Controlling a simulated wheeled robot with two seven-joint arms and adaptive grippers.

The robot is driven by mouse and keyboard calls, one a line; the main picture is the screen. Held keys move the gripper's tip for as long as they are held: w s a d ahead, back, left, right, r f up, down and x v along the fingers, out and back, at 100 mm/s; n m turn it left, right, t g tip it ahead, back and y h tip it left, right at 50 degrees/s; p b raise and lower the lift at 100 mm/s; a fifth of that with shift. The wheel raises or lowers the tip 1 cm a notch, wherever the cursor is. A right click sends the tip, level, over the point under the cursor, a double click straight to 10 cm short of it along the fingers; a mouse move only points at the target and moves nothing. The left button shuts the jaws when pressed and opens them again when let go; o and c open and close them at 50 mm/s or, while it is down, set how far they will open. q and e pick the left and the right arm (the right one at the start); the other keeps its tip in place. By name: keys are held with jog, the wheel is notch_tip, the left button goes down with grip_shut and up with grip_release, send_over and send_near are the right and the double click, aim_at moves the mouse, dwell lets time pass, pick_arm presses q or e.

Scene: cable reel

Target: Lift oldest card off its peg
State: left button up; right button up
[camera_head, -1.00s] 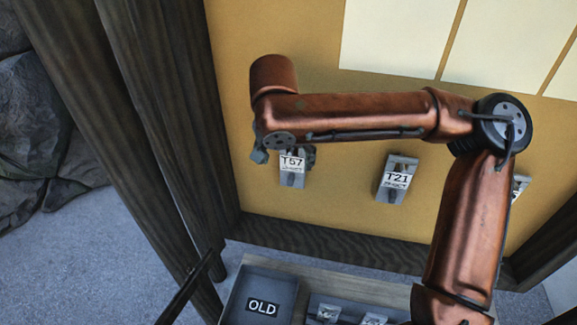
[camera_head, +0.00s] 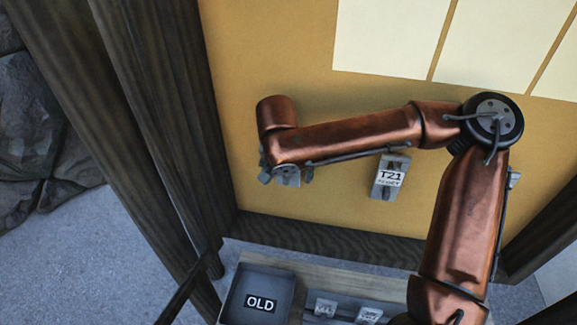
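My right gripper (camera_head: 287,177) hangs at the end of the copper arm, in front of the left part of the yellow board (camera_head: 240,60). Parts of it show on both sides of the wrist joint. It covers the place of the T57 card, which is hidden now. Whether its fingers are apart or touch the card cannot be seen. The T21 card (camera_head: 390,177) hangs on the board to the right, partly under the forearm. A sliver of another grey piece (camera_head: 513,180) shows beside the upright arm link. My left gripper is not in view.
A grey tray labelled OLD (camera_head: 261,285) stands below the board on a wooden ledge. Small labelled grey pieces (camera_head: 325,308) are in the compartment to its right. Dark wooden posts (camera_head: 150,130) stand at the left. Pale sheets (camera_head: 390,40) cover the upper board.

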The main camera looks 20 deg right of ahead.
jog(key=c, duration=1.4)
jog(key=shift+r, duration=0.15)
